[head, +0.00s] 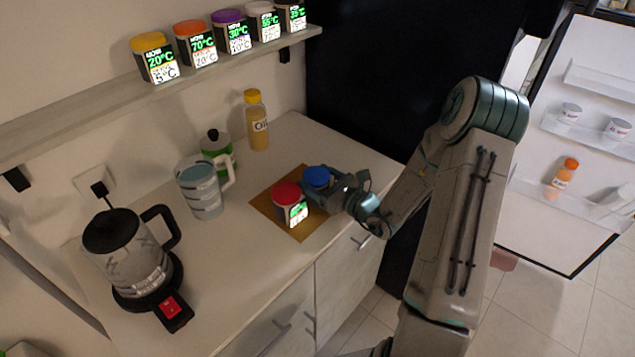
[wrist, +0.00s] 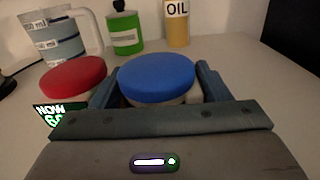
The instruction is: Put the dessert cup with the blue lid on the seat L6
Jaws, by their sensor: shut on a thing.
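The cup with the blue lid (head: 317,177) is at the right part of the brown mat (head: 267,204) on the counter. In the wrist view the blue lid (wrist: 157,77) sits between my two fingers. My gripper (head: 329,190) is shut on this cup, reaching in from the right. The cup's body is mostly hidden by my gripper, and I cannot tell if its base touches the mat. A red-lidded cup (head: 290,204) with a lit label stands close to its left; it also shows in the wrist view (wrist: 75,77). I cannot make out a seat marked L6.
A jug (head: 202,188), a green bottle (head: 219,152), an oil bottle (head: 256,122) and a kettle (head: 128,256) stand on the counter. A wall shelf (head: 95,99) holds several lidded dispensers. An open fridge door with racks (head: 585,135) is at the right.

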